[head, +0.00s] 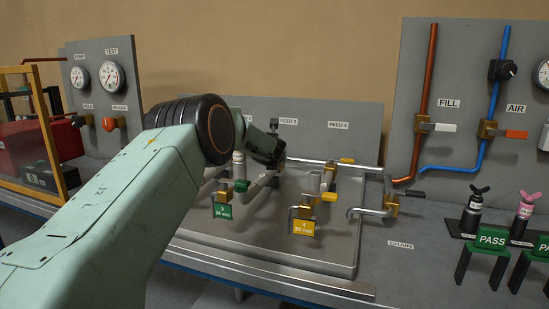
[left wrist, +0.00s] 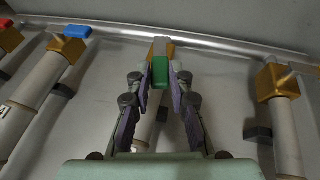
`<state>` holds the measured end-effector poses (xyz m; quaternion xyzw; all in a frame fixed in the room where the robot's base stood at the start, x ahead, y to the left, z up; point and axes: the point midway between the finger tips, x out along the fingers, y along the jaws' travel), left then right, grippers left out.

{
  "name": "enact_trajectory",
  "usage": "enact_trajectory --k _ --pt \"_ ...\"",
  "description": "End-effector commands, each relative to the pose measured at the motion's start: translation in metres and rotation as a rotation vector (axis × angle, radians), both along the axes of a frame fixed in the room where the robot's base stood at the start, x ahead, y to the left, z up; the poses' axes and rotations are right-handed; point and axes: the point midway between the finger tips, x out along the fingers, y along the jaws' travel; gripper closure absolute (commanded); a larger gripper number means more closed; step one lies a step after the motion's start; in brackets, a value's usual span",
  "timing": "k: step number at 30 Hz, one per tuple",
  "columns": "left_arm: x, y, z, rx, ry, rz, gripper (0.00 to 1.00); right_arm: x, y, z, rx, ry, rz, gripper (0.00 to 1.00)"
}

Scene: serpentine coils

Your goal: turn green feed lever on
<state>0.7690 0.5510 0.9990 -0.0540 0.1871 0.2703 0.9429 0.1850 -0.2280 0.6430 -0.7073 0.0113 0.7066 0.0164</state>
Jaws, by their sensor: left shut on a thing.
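The green feed lever (left wrist: 160,74) shows in the left wrist view, sitting at a brass valve (left wrist: 161,47) on top of a grey pipe. My left gripper (left wrist: 161,85) has its fingertips on both sides of the green handle and is shut on it. A small green part (head: 241,185) shows lower on the pipes. My right gripper is in neither view.
Yellow-handled valves (head: 328,196) stand right of my gripper, above a yellow tag (head: 303,228). The wrist view shows a blue handle (left wrist: 76,31) left and another brass valve (left wrist: 277,83) right. The bench near the DRAIN label (head: 401,246) is clear.

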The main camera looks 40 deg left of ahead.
Motion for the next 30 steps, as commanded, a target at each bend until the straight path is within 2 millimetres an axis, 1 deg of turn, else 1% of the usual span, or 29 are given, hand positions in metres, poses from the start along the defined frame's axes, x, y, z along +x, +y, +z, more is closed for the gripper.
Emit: enact_trajectory --k 1,8,9,16,17,26,30 --pt "-0.0011 -0.0009 -0.0052 -0.005 0.008 -0.002 1.00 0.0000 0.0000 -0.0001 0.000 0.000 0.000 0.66" --pt "-0.0016 -0.0012 -0.0044 -0.004 0.007 -0.004 1.00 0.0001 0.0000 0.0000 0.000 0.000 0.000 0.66" --pt "-0.0017 -0.0012 -0.0041 -0.003 0.006 -0.004 0.77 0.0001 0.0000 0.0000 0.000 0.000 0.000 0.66" --pt "-0.0023 -0.0005 -0.0017 -0.001 0.003 -0.002 0.58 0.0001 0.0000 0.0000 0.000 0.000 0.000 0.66" --pt "-0.0027 -0.0003 -0.0015 -0.002 0.002 -0.001 0.57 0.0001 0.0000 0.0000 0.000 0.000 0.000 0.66" --pt "-0.0032 -0.0001 0.0002 -0.001 0.001 -0.001 0.57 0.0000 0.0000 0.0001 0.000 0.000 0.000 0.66" --pt "-0.0078 -0.0024 0.0024 -0.001 0.003 0.001 0.57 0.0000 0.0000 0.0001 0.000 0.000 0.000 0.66"
